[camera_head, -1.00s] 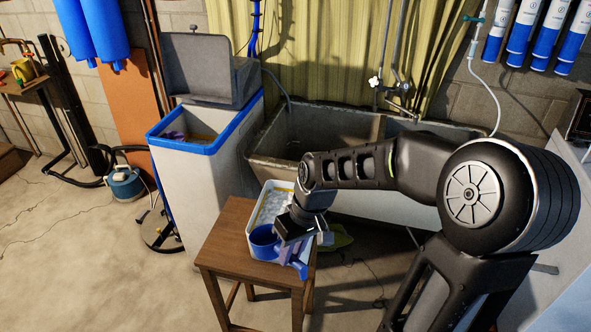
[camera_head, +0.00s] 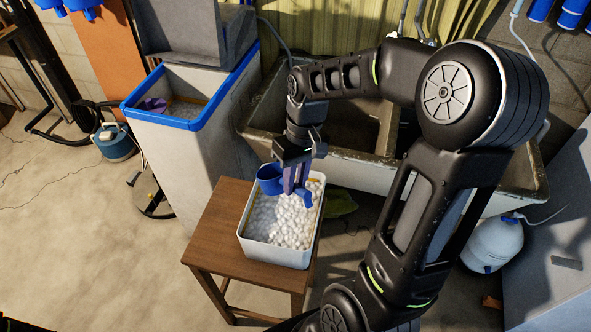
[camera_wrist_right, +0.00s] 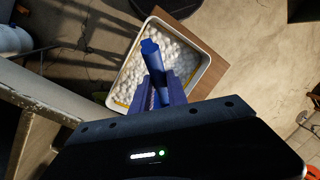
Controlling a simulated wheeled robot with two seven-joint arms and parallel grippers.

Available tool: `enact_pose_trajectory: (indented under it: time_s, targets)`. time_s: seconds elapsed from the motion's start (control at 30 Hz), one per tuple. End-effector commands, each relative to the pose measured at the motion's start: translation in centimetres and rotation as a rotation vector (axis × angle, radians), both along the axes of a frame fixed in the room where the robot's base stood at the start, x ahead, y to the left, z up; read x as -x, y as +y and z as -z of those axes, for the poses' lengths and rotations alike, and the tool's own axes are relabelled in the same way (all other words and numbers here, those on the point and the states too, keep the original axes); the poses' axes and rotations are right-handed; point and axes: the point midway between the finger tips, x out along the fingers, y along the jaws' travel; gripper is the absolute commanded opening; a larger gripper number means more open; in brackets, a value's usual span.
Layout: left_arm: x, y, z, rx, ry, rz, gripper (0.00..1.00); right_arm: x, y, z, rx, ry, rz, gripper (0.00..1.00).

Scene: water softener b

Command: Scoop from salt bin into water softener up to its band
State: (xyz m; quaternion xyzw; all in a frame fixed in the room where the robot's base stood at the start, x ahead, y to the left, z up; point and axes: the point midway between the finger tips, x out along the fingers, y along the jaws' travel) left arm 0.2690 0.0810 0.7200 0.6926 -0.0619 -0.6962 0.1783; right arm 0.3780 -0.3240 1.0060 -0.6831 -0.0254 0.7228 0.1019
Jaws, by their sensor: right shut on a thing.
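The salt bin (camera_head: 270,254) is a white open tub of white pellets on a wooden stool; it also shows in the wrist view (camera_wrist_right: 204,76). My right gripper (camera_head: 294,180) is shut on the handle of a blue scoop (camera_head: 270,180), over the bin's back part. The handle shows between the fingers in the wrist view (camera_wrist_right: 152,58). I cannot see what the scoop's cup holds. The water softener (camera_head: 180,150), a pale cabinet with a blue rim and its lid up, stands behind left. Greyish contents and a purple part show inside; I cannot make out its band. My left gripper is out of view.
The wooden stool (camera_head: 212,240) has bare top left of the bin. A stone sink (camera_head: 350,165) stands behind the bin, right of the softener. The softener's raised lid (camera_head: 185,35) stands at its back. A blue canister (camera_head: 115,143) sits on the floor at left.

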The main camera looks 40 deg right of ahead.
Motion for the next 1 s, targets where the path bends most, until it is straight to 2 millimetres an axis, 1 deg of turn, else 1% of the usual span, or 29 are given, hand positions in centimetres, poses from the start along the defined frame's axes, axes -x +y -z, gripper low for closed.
enact_pose_trajectory:
  time_s: [0.27,0.47,0.67,1.0]
  targets:
    - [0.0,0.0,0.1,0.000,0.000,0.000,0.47,0.0,0.0,0.2,0.000,-0.001,0.000,0.00]
    - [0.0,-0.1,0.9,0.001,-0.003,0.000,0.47,-0.1,0.0,1.2,0.000,0.003,0.000,0.00]
    - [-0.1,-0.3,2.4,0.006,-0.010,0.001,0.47,-0.2,0.0,3.4,0.000,0.013,0.001,0.00]
    - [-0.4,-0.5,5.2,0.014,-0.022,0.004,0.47,-0.3,0.0,7.9,-0.001,0.037,0.000,0.00]
